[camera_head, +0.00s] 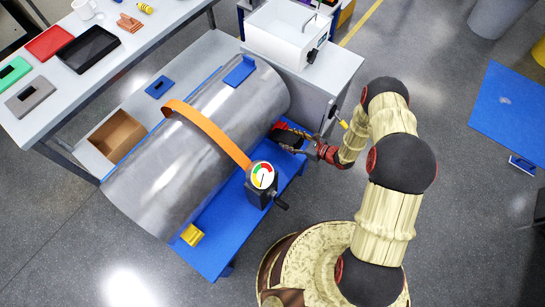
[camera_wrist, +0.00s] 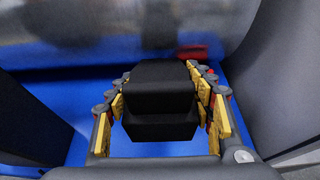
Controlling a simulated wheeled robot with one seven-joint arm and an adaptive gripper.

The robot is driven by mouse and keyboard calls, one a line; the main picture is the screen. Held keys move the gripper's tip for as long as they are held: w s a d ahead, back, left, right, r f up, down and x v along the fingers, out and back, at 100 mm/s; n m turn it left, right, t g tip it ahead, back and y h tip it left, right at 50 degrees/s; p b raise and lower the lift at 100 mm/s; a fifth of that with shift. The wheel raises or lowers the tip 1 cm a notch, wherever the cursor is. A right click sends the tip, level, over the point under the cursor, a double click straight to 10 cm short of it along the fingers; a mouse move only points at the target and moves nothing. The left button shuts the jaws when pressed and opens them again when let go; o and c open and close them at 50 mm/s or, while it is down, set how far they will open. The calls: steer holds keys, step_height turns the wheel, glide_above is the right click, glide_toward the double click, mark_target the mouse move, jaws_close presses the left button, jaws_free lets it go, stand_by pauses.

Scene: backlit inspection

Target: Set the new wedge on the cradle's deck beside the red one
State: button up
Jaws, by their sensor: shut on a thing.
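My gripper (camera_head: 303,143) reaches over the cradle's blue deck (camera_head: 222,228) at the right side of the big metal cylinder (camera_head: 190,150). In the wrist view my gripper (camera_wrist: 165,98) is shut on a black wedge (camera_wrist: 162,100), with a finger on each side of it. The wedge also shows dark in the head view (camera_head: 286,138), partly covered by the fingers. The red wedge (camera_wrist: 193,51) lies just beyond the held one, against the cylinder's underside, and is mostly hidden. I cannot tell whether the held wedge touches the deck.
An orange strap (camera_head: 215,130) crosses the cylinder to a gauge box (camera_head: 261,185) with a crank, close to my gripper. A yellow wedge (camera_head: 191,235) sits at the deck's near end. A grey cabinet (camera_head: 310,85) with a white sink stands behind. Worktable (camera_head: 130,55) at upper left.

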steer(key=b, duration=0.3)
glide_above(273, 159)
step_height(273, 159, down, 7)
steer(key=shift+w+d, duration=0.1)
step_height(273, 159, down, 3)
steer(key=shift+f+b, duration=0.15)
steer(key=shift+b, duration=1.05)
steer(key=o, duration=1)
steer(key=shift+f, duration=0.15)
steer(key=shift+c, duration=0.2)
steer(key=o, duration=0.5)
